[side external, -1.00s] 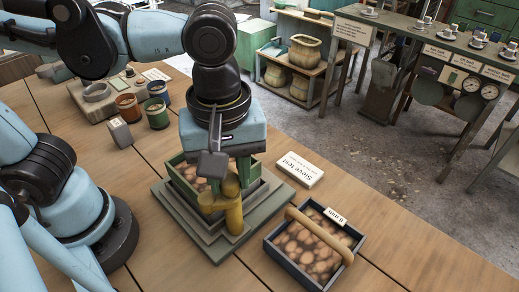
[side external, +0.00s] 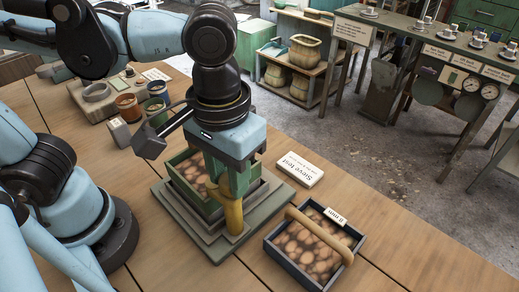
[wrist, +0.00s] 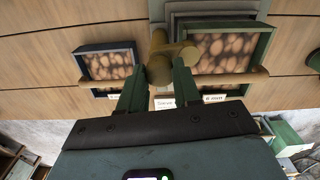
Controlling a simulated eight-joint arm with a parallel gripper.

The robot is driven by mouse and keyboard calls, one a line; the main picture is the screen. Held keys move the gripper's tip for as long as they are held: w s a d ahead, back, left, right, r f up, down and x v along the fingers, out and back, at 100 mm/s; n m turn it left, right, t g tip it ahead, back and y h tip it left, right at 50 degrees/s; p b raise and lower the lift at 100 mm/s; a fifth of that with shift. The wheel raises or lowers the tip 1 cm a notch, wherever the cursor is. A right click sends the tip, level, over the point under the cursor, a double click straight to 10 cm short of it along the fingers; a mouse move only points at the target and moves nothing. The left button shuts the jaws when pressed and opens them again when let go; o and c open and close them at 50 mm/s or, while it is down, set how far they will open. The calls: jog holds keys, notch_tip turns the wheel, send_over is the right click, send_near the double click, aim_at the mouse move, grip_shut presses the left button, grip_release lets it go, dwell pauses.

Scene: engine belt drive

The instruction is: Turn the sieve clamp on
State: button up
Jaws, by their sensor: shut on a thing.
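The yellow clamp (side external: 234,214) stands as a post at the front corner of the stepped grey-green base (side external: 195,233). A green-framed sieve box (side external: 184,191) with brown round lumps sits on that base, beside the post. My gripper (side external: 232,190) points down from above and is shut on the top part of the clamp; its fingers partly hide it. In the wrist view, the green fingers of my gripper (wrist: 160,72) close on the yellow-brown clamp (wrist: 168,48), with the sieve box (wrist: 250,68) to its right. The exact angle of the clamp's arm is partly hidden.
A dark tray (side external: 276,248) of brown lumps with a wooden handle and an "8 mm" label stands to the right. A "Sieve test" sign (side external: 300,169) lies behind it. Small cups (side external: 128,107) stand at the back left. The table's front right is clear.

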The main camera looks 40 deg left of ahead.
jog(key=shift+m, duration=0.6)
jog(key=o, duration=1.1)
jog(key=shift+c, duration=0.2)
notch_tip(320, 180, up, 12)
